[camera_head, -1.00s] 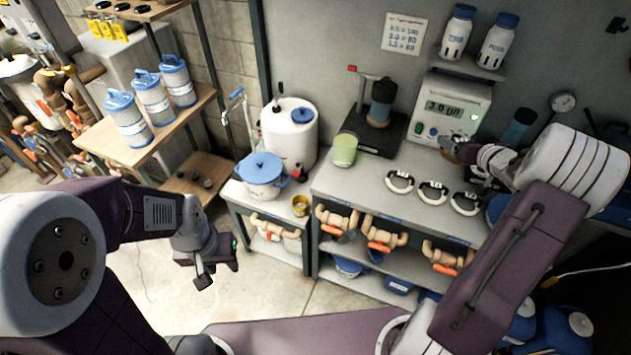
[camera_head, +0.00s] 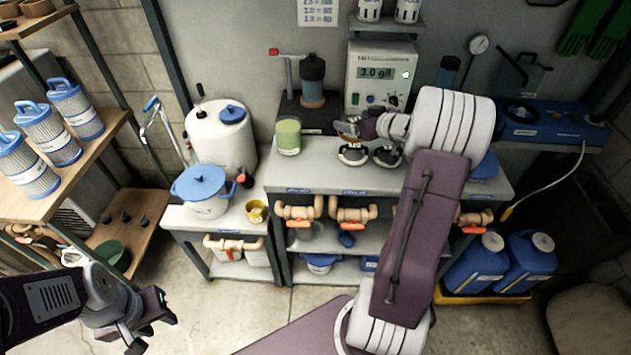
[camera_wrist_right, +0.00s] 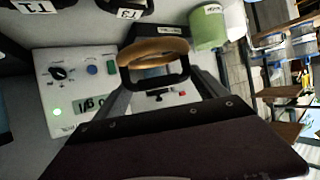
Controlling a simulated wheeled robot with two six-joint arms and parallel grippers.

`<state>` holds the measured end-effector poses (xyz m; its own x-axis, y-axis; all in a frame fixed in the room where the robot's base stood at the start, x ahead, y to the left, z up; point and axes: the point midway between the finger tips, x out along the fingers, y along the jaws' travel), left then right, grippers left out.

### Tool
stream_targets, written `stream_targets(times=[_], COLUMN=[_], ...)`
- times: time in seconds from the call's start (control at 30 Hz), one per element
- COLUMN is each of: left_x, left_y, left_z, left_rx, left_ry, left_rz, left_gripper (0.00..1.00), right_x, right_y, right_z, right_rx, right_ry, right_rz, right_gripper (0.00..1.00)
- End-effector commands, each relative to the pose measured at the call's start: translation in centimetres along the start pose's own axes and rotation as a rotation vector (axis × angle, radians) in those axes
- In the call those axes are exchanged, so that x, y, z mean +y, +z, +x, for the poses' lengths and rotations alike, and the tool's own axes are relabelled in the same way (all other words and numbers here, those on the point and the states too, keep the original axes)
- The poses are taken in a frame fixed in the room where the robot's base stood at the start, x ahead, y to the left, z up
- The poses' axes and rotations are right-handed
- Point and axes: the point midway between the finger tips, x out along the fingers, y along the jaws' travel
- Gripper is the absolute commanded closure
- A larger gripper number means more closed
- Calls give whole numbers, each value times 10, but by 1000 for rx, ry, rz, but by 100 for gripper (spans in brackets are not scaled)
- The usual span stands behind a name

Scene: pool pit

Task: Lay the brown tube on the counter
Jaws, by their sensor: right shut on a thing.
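My right gripper (camera_head: 348,130) is over the counter (camera_head: 310,176), near the front of the meter box. In the right wrist view its fingers (camera_wrist_right: 155,78) are shut on the brown tube (camera_wrist_right: 153,49), a short curved brown piece. In the head view the tube is too small and covered to make out clearly, and the right arm hides part of the counter. My left gripper (camera_head: 150,322) hangs at the lower left, away from the counter. Its fingers stand apart with nothing between them.
A green cup (camera_head: 288,136) and a meter box (camera_head: 381,72) stand close by. A white bucket with a blue lid (camera_head: 203,190) is on the side stand. The counter's front left is clear.

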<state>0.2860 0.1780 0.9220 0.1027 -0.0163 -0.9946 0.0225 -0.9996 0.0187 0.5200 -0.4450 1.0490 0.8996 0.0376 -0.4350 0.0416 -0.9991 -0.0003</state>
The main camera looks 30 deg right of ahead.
Motion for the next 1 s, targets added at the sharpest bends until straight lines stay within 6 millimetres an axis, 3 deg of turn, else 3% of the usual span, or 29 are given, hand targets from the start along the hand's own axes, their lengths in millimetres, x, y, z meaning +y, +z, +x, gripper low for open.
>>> stream_targets(times=[0.03,0.27,0.7,1.0], left_x=[0,0,-2,-2], left_y=[1,1,7,8], left_z=[13,16,72,77], left_rx=[0,0,0,0], left_ry=[0,0,0,0], left_rz=[0,0,0,0], left_gripper=[64,64,64,64], right_x=[1,-2,-102,-112], right_y=[9,10,58,65], right_z=[4,4,55,61], right_rx=[1,0,0,-2], right_ry=[1,-1,-3,0], right_rz=[-1,0,-1,1], right_gripper=[58,58,58,58])
